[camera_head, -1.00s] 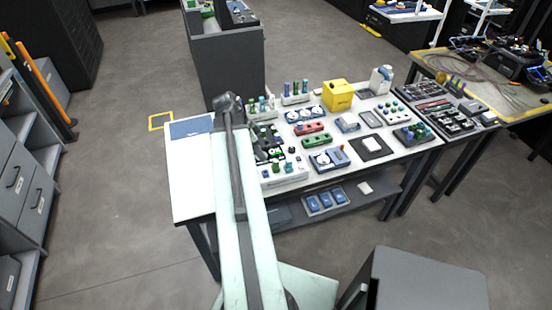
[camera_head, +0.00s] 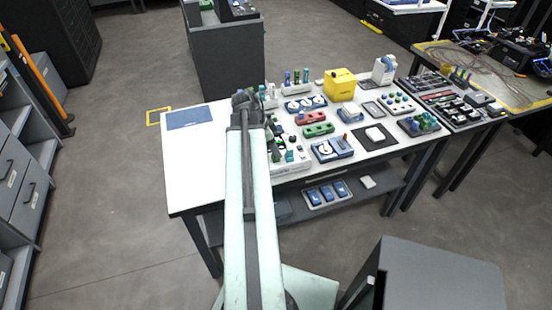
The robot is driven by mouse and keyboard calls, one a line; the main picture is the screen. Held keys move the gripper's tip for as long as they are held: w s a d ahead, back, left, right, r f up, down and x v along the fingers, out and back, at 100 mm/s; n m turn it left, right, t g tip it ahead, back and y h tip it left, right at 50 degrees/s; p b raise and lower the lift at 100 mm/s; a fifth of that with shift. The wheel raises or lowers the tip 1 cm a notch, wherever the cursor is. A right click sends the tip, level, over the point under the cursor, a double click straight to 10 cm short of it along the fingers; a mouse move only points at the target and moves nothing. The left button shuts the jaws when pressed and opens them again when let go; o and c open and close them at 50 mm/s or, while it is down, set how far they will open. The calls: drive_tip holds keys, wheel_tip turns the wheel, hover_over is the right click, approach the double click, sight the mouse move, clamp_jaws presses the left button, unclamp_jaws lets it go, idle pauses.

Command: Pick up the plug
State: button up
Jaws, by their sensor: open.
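My gripper (camera_head: 246,98) is at the far end of my pale green arm, over the left-middle part of the white worktable (camera_head: 195,165). It is small and dark here; its fingers are hard to make out, but it is open and nothing shows in it. I cannot tell for certain which small part is the plug. Small green and dark parts sit in a white holder (camera_head: 290,167) just right of my arm. Upright blue and green pieces (camera_head: 297,77) stand in a rack behind, to the right of my gripper. My arm hides part of the table.
A yellow box (camera_head: 340,85) and a white bottle-like device (camera_head: 384,70) stand at the table's back. Red (camera_head: 311,118) and green (camera_head: 319,130) holders lie mid-table. A blue mat (camera_head: 189,117) lies at the left, with bare tabletop before it. A grey cabinet (camera_head: 222,60) stands behind.

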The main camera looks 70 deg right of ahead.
clamp_jaws()
drive_tip(key=shift+r, duration=0.15)
wheel_tip(320, 180, up, 10)
drive_tip(key=p, duration=1)
